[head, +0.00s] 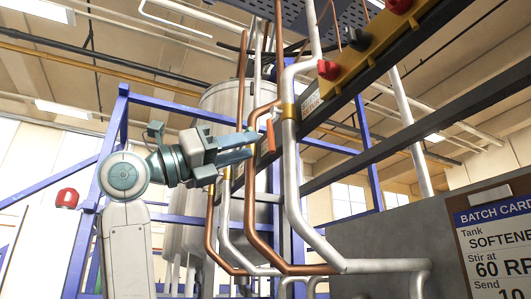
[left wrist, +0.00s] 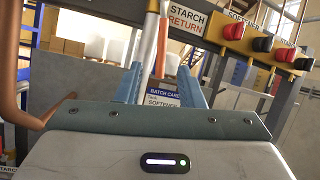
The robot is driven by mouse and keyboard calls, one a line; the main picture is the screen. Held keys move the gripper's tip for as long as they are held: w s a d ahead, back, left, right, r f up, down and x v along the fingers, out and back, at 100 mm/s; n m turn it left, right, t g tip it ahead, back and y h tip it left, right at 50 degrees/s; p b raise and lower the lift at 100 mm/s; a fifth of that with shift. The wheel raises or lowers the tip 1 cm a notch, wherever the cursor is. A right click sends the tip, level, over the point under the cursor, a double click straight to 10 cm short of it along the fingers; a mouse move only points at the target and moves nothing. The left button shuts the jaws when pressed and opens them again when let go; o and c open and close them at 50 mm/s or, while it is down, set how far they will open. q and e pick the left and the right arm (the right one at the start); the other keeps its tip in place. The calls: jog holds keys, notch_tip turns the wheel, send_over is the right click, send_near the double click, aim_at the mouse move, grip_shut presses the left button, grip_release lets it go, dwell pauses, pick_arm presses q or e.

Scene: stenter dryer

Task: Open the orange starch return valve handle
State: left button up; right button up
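The orange handle (head: 271,136) hangs down beside the pipes in the head view. In the left wrist view the orange handle (left wrist: 161,50) stands below and left of the STARCH RETURN label (left wrist: 186,18). My left gripper (head: 254,148) reaches in from the left, its fingertips close to the handle. In the left wrist view its two fingers (left wrist: 160,70) are spread apart, with the handle showing between and beyond the tips. I cannot tell whether they touch it. My right gripper is in neither view.
Copper pipes (head: 252,215) and pale pipes (head: 292,185) run close around the left gripper. A yellow panel with a red knob (head: 327,69) and a black knob (head: 357,38) sits above right. A batch card (head: 495,240) stands lower right. Blue frame bars (head: 160,98) are behind.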

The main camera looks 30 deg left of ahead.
pick_arm(q)
jog(key=shift+b+v, duration=0.3)
jog(key=shift+v, duration=1.05)
